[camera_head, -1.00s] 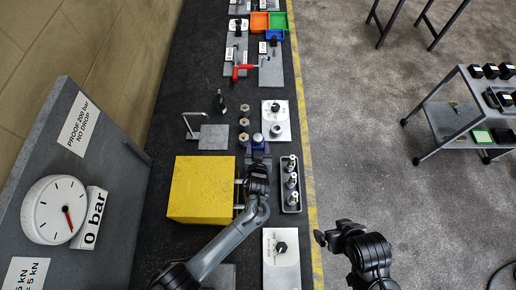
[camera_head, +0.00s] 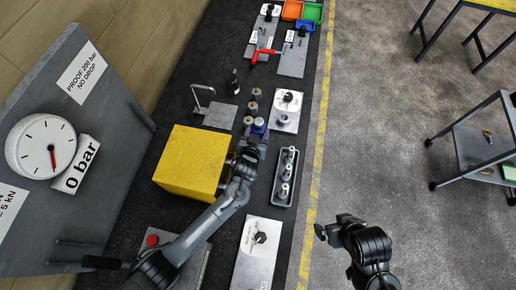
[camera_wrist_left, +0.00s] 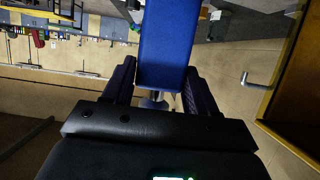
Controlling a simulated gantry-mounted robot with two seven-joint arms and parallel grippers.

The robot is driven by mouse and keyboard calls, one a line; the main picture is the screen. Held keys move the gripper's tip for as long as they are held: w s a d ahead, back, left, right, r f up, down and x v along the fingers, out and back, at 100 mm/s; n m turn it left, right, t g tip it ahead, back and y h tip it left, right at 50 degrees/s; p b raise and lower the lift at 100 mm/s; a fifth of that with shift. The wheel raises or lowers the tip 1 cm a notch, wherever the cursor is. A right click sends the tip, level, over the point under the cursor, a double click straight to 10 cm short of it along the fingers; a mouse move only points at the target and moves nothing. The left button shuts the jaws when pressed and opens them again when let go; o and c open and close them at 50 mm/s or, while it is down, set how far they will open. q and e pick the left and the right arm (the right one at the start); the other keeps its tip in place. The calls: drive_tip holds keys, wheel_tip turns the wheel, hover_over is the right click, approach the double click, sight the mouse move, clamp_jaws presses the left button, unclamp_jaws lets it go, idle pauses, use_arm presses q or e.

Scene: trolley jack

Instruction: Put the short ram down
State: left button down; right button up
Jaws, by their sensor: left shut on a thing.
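The short ram (camera_head: 259,123) is a blue block with a silver round top. It also shows as a blue body in the left wrist view (camera_wrist_left: 168,45), between the two purple-padded fingers. My left gripper (camera_head: 256,137) is shut on it, just right of the nearest of a row of brass-and-grey cylinders (camera_head: 253,107). A pale plate with a round grey seat (camera_head: 284,121) lies just right of the ram. Whether the ram touches the bench is hard to tell. My right gripper (camera_head: 332,226) is away over the floor, with its jaw gap unclear.
A yellow block (camera_head: 191,161) stands left of my left gripper. A grey tray (camera_head: 276,197) with several metal fittings lies to its right. A bent rod on a grey plate (camera_head: 220,115) stands behind the yellow block. The gauge board (camera_head: 105,140) rises at far left.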

use_arm(q)
wheel_tip(320, 180, down, 5)
drive_tip(key=b, duration=0.4)
drive_tip(key=shift+w+a+f+b, duration=0.1)
drive_tip(key=shift+w+f+b, duration=0.05)
drive_tip(key=shift+b, duration=0.15)
drive_tip(key=shift+f+b, duration=1.6)
drive_tip(key=shift+f, duration=0.2)
drive_tip(key=shift+f, duration=0.1)
drive_tip(key=c, duration=0.7)
unclamp_jaws()
drive_tip(key=shift+f, duration=0.2)
drive_tip(key=o, duration=0.4)
